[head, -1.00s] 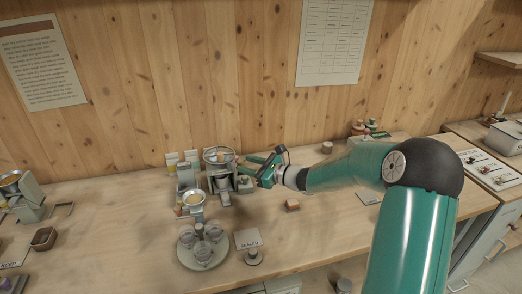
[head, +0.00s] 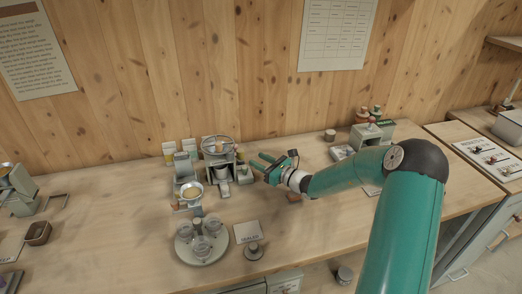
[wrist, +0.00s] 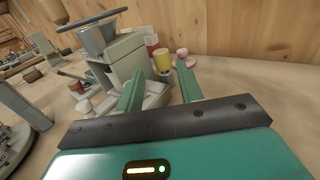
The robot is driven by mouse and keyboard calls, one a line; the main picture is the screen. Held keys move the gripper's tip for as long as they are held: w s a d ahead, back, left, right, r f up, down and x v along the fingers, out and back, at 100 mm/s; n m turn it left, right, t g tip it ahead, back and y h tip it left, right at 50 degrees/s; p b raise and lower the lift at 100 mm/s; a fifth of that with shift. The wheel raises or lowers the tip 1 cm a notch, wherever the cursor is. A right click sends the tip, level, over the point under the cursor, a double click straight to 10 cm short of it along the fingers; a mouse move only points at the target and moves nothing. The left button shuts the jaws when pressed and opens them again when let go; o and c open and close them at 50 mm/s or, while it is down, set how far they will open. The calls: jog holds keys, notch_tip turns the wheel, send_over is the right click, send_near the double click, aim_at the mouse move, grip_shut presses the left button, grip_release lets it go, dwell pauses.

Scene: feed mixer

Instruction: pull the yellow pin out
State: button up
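The feed mixer (head: 218,147) stands on the bench near the wall, a grey body with a round ring on top. It also shows in the wrist view (wrist: 122,55) at upper left. My gripper (head: 258,162) is just right of the mixer. In the wrist view my gripper (wrist: 160,88) has its two green fingers spread apart with nothing between them. No other clear yellow pin shows.
A round tray (head: 185,250) with several cups and a small sign card (head: 248,232) are in front of the mixer. A small scale (head: 190,190) stands at its left. A grey-green box (head: 366,137) is at the back right.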

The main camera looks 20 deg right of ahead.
aim_at(243, 152)
jog(key=x, duration=0.7)
jog(key=shift+w+a+f, duration=0.15)
jog(key=shift+w+f, duration=0.05)
jog(key=shift+f, duration=0.05)
grip_shut()
